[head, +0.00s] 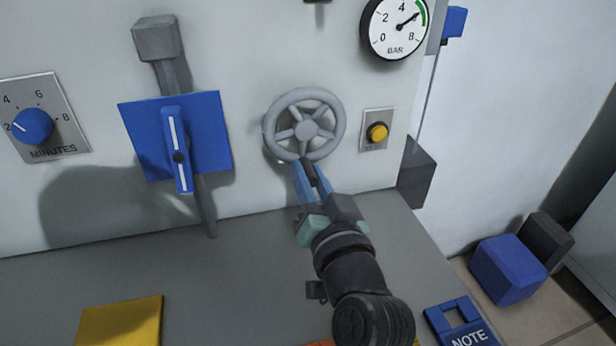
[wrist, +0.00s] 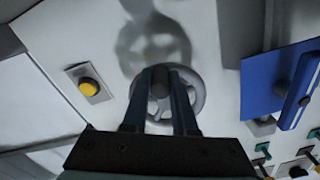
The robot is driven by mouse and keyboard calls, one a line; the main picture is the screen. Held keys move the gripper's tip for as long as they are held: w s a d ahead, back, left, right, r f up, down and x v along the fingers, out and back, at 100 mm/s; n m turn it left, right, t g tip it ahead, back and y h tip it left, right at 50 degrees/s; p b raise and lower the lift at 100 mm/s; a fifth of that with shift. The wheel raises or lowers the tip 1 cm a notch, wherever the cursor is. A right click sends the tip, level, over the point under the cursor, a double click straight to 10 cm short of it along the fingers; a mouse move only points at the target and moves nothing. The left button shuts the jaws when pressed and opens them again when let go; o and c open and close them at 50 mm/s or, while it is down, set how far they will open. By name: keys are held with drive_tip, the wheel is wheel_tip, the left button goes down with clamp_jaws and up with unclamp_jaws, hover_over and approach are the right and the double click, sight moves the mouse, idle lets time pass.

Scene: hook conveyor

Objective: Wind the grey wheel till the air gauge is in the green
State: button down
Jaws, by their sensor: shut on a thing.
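The grey wheel (head: 337,131) is a spoked handwheel on the pale panel; in the wrist view it (wrist: 198,88) lies behind my fingers. My gripper (head: 307,168) is at the wheel's bottom rim in the head view. Its blue fingers are shut on a short dark piece at the rim, which looks like the wheel's handle; the fingers hide part of it. In the wrist view my gripper (wrist: 170,76) covers part of the wheel. The air gauge (head: 388,44), marked BAR, is at the top right. Its needle points up and right, past 4, at the green arc.
A yellow button (head: 377,132) is close to the wheel's right. A blue lever (head: 176,150) on a blue plate and a MINUTES dial (head: 33,126) are to the left. A grey ledge (head: 240,270) runs below, with a yellow block (head: 120,322) and a NOTE piece (head: 462,325).

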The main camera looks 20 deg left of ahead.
drive_tip(key=c, duration=0.7)
unclamp_jaws()
drive_tip(key=v, duration=1.3)
